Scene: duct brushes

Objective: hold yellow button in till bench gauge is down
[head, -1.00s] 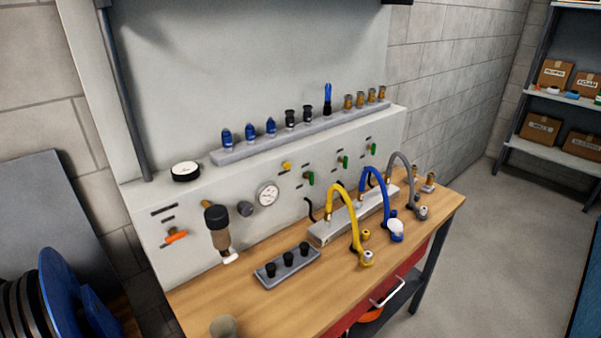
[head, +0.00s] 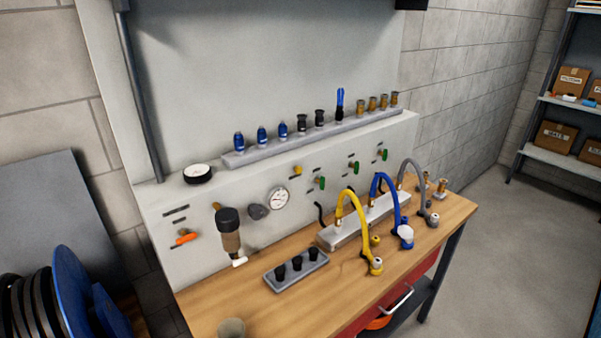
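The yellow button (head: 297,170) is a small knob on the upright grey panel at the back of the bench. The bench gauge (head: 278,198) is a round white dial on the same panel, below and left of the button. Its needle is too small to read for certain. Neither of my grippers shows in the head view, and nothing is touching the button.
The wooden bench top (head: 230,305) carries a grey tray (head: 313,273) with black pieces and a manifold (head: 340,238) with yellow, blue and grey hoses. A rail (head: 300,140) of fittings stands above the panel. Blue discs (head: 75,285) stand at left. Open floor lies right.

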